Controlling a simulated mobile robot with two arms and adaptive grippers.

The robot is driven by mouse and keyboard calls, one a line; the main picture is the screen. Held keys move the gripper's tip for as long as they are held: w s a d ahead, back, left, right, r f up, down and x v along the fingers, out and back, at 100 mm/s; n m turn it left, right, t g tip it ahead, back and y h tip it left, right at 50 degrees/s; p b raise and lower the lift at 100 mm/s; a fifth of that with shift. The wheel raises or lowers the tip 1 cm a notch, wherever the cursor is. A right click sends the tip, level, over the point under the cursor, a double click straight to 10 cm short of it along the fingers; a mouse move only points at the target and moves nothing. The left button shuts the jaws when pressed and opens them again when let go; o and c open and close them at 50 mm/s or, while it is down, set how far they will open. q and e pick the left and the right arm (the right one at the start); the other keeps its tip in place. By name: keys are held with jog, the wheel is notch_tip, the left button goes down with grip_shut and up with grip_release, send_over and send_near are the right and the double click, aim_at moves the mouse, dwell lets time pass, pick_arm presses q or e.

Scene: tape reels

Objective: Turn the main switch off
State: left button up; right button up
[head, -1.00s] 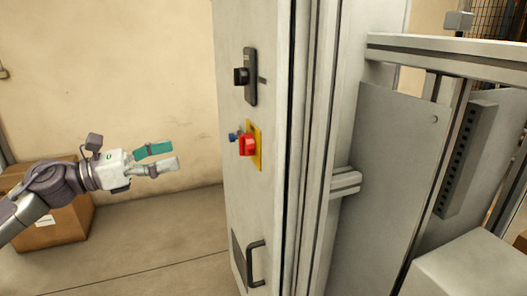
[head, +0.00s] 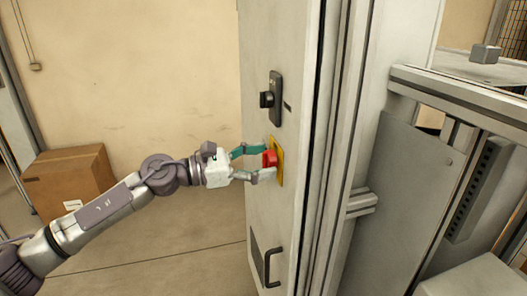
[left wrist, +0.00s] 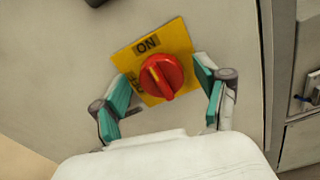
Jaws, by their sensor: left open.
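The main switch is a red rotary knob (head: 269,159) on a yellow plate (head: 279,162) on the grey cabinet door. In the left wrist view the red knob (left wrist: 162,76) sits on the yellow plate (left wrist: 177,39), marked ON at its top edge; more lettering at the left is partly hidden. The knob's ridge points down and slightly right in that view. My left gripper (head: 263,163) is open, with its fingers on either side of the knob. My right gripper is not in view.
A black door latch (head: 274,100) is above the switch, and a black handle (head: 271,267) is below it on the cabinet door (head: 258,210). A cardboard box (head: 70,180) stands on the floor at the left. The floor between is clear.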

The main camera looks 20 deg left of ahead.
pick_arm(q)
jog(key=shift+w+d, duration=0.15)
jog(key=shift+d, duration=0.1)
jog(key=c, duration=1.2)
jog(key=shift+o, duration=0.2)
